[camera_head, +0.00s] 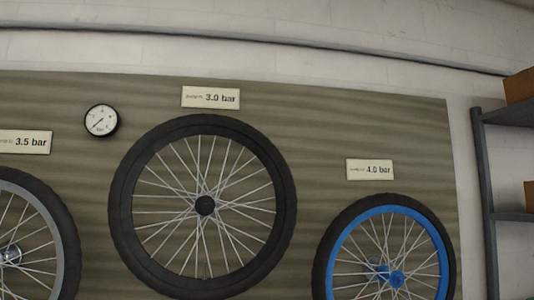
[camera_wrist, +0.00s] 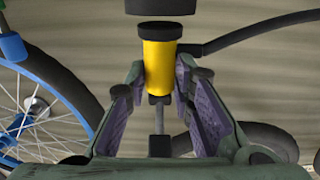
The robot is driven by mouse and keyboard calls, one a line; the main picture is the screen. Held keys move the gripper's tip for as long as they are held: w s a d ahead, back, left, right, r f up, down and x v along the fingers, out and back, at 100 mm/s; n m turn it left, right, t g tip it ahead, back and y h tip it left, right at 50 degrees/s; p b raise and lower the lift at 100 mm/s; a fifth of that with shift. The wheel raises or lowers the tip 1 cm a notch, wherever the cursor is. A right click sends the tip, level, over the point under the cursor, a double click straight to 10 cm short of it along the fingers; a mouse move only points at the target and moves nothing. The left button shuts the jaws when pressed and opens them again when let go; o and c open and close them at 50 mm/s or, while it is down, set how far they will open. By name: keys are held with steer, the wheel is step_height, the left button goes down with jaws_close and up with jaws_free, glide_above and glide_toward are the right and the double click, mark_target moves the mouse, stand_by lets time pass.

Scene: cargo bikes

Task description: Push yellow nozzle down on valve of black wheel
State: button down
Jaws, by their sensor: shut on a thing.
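The black wheel (camera_head: 121,195) hangs on the wall panel in the middle of the head view, with a black rim, black hub and pale spokes. Its valve is too small to make out there. In the wrist view, the yellow nozzle (camera_wrist: 159,62) is upright between the fingertips of my gripper (camera_wrist: 161,75), which is shut on it. A black collar tops the nozzle, and a black hose leads off to the right. A thin grey stem with dark ends shows below the nozzle; I cannot tell whether it is the valve. My gripper is outside the head view.
A blue-rimmed wheel (camera_head: 330,250) hangs to the right and a grey-rimmed wheel (camera_head: 66,235) to the left. A round gauge (camera_head: 101,121) is on the panel. A shelf (camera_head: 485,180) stands at the far right. A blue wheel (camera_wrist: 75,85) is close on the left in the wrist view.

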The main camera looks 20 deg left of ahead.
steer(key=v, duration=1.2)
stand_by(0.3)
steer(key=shift+w+r, duration=0.1)
steer(key=shift+r, duration=0.05)
stand_by(0.3)
